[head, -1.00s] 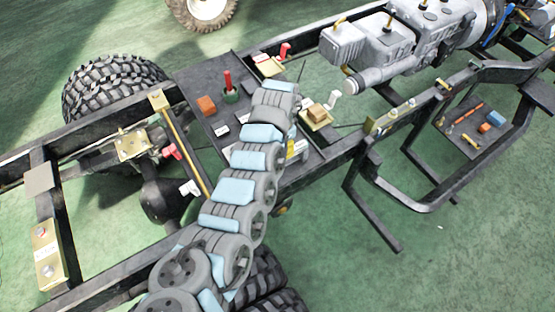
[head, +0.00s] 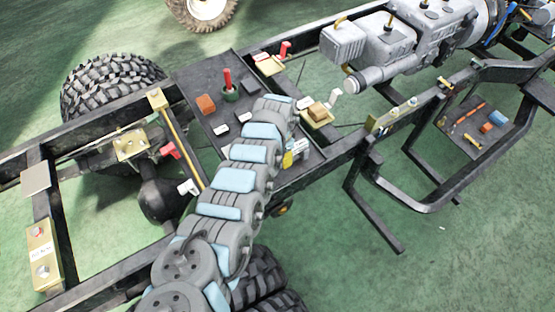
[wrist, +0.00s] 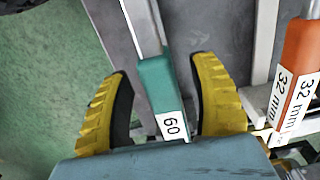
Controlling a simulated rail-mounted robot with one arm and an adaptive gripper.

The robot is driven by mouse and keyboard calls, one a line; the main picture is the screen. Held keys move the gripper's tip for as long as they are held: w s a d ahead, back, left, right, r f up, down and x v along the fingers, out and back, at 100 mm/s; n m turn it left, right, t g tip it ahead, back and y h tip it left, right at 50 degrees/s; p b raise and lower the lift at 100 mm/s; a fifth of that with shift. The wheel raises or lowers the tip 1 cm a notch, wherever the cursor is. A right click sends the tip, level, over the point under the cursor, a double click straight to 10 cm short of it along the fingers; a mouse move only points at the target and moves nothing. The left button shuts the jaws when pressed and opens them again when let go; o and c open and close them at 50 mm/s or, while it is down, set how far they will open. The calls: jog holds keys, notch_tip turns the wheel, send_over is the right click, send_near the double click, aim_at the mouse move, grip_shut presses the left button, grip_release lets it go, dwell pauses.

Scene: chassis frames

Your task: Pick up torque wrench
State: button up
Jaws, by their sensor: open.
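A tool with a green handle (wrist: 157,85) marked "60" and a thin metal shaft fits the torque wrench. In the wrist view it runs between the two yellow fingers of my gripper (wrist: 163,68). The fingers are open, one on each side of the handle, with a gap showing on both sides. I cannot tell whether they are at its height. The handle's lower end is hidden behind the gripper body. In the head view my arm reaches over the dark tray (head: 190,80) on the chassis and hides the gripper and this tool.
An orange-handled tool (wrist: 297,72) marked "32 mm" lies close right of the gripper. The engine (head: 400,45) and frame rails (head: 335,150) stand nearby.

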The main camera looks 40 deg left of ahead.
grip_shut()
dwell(0.5)
